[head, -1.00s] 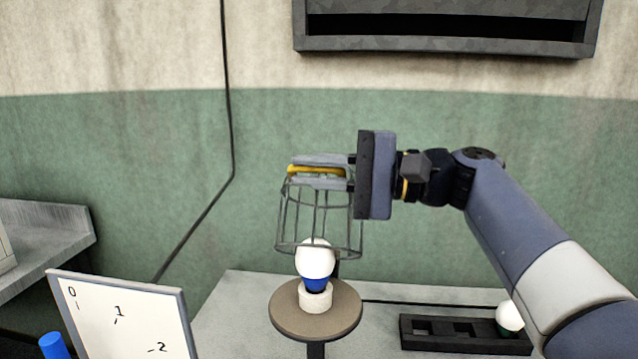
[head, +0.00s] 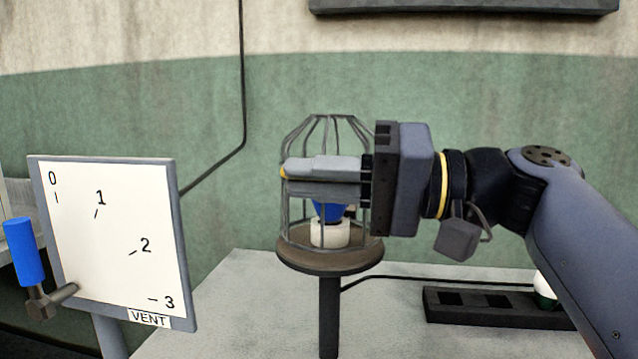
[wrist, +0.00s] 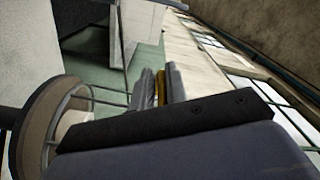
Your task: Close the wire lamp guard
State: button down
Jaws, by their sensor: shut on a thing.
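The wire lamp guard (head: 323,127) is a grey cage with a domed top. In the head view it stands upright around the lamp, its lower rim at the round brown plate (head: 330,262); I cannot tell whether it is seated or latched. The lamp's blue part (head: 328,211) and white socket (head: 330,233) show through the wires; my fingers hide the bulb. My gripper (head: 292,174) reaches in from the right across the cage's front, shut on the guard's yellow handle (head: 283,171). The handle also shows between the fingers in the wrist view (wrist: 161,88).
A dial board (head: 110,235) marked VENT, with a blue-handled lever (head: 25,252), stands at the left.

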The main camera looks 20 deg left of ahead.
jog(key=shift+s+f+n+b, duration=0.3)
jog(key=shift+f+n+b, duration=0.1)
jog(key=shift+f+b, duration=0.25)
jog(key=shift+f, duration=0.1)
jog(key=c, duration=1.5)
grip_release()
jog(key=shift+d, duration=0.1)
jog(key=p+v, duration=0.2)
jog(key=v, duration=0.8)
jog(key=shift+d, duration=0.35)
jog(key=shift+w, duration=0.1)
jog(key=b+x, duration=0.2)
jog(key=x, duration=0.9)
jog(key=shift+d, duration=0.1)
